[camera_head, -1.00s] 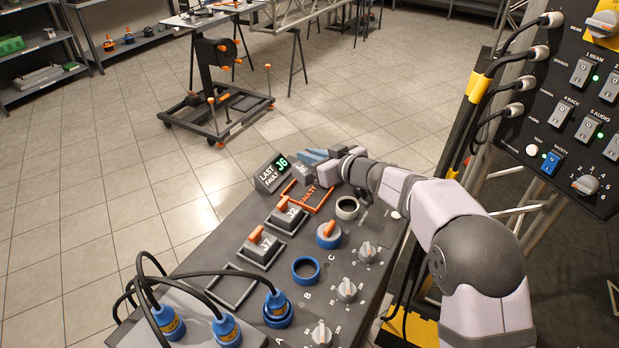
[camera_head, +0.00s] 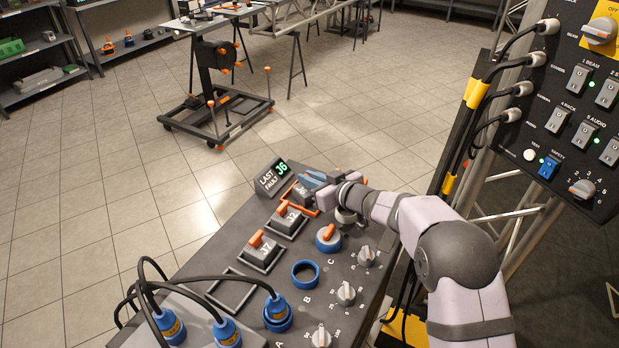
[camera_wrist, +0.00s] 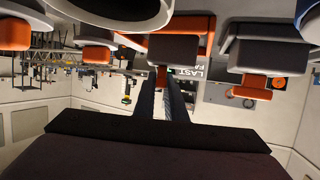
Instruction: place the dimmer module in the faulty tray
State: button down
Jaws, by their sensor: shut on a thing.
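The dimmer module (camera_head: 302,191) is a grey block marked J6, partly covered by my gripper. My gripper (camera_head: 315,180), with blue-grey fingers, is shut on it. The faulty tray (camera_head: 313,210) is an orange frame on the sloping desk. The module is over the tray and hides most of it; I cannot tell whether it touches the bottom. In the wrist view my fingers (camera_wrist: 164,92) reach towards an orange handle between their tips, with orange and grey parts above.
Grey modules J2 (camera_head: 287,219) and J7 (camera_head: 263,250) sit in dark frames beside the tray. An empty dark frame (camera_head: 229,290) is nearer. The last fault display (camera_head: 271,177) reads J6. A blue-based orange knob (camera_head: 328,237) and a blue ring socket (camera_head: 305,274) stand close by.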

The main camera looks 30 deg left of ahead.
jog(key=shift+f+b, duration=0.1)
jog(key=shift+b, duration=0.35)
jog(key=c, duration=1.8)
grip_release()
jog(key=shift+d+r+p, duration=0.1)
jog(key=shift+r+p, duration=0.15)
jog(key=shift+p, duration=0.25)
jog(key=shift+s+d+b, duration=0.1)
jog(key=shift+d+b, duration=0.25)
jog(key=b+v, duration=0.3)
jog(key=v, duration=0.8)
jog(key=shift+s, duration=0.15)
